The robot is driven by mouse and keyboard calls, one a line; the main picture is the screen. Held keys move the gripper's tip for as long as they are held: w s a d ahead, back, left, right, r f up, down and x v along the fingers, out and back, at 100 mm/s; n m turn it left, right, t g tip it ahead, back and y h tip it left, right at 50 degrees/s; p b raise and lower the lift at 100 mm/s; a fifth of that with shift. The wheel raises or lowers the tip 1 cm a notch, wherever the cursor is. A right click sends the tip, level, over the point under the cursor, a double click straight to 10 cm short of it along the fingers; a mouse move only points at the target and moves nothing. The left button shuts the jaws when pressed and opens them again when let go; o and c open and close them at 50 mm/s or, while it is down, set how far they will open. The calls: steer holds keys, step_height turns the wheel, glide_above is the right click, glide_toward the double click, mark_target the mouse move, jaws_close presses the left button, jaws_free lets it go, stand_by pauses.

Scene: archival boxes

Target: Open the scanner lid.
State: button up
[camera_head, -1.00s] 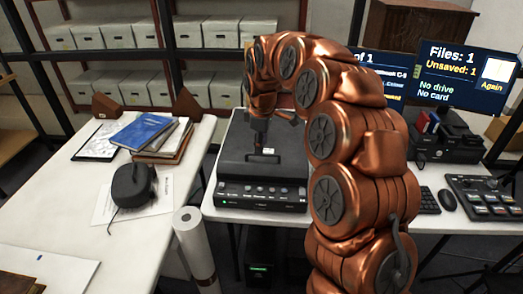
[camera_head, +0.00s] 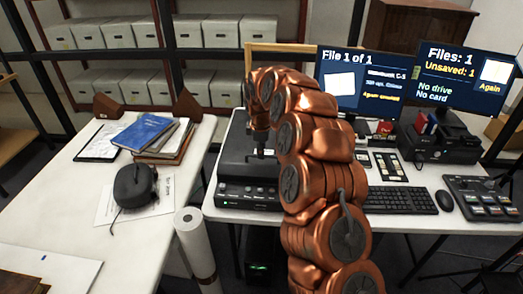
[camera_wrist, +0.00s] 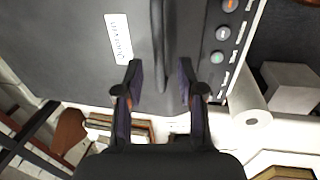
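The black scanner (camera_head: 247,199) stands on the white table, its dark lid (camera_head: 235,150) lying flat and looking closed. In the wrist view the lid (camera_wrist: 70,45) fills the upper left, with a white label on it. A dark bar-shaped handle (camera_wrist: 158,45) runs down between the fingers of my gripper (camera_wrist: 161,75). The fingers are apart, with a gap visible on each side of the handle. In the head view my gripper (camera_head: 262,145) is low over the lid, partly hidden by my arm. Whether a finger touches the handle cannot be told.
Left of the scanner, another table holds a blue book (camera_head: 143,131), more books and a dark rounded device (camera_head: 134,185). A white paper roll (camera_head: 194,240) stands between the tables.

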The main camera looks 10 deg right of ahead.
steer(key=shift+w+d+f, duration=0.1)
steer(key=shift+w+f, duration=0.1)
steer(key=shift+f, duration=0.95)
steer(key=shift+c, duration=0.2)
jaws_close()
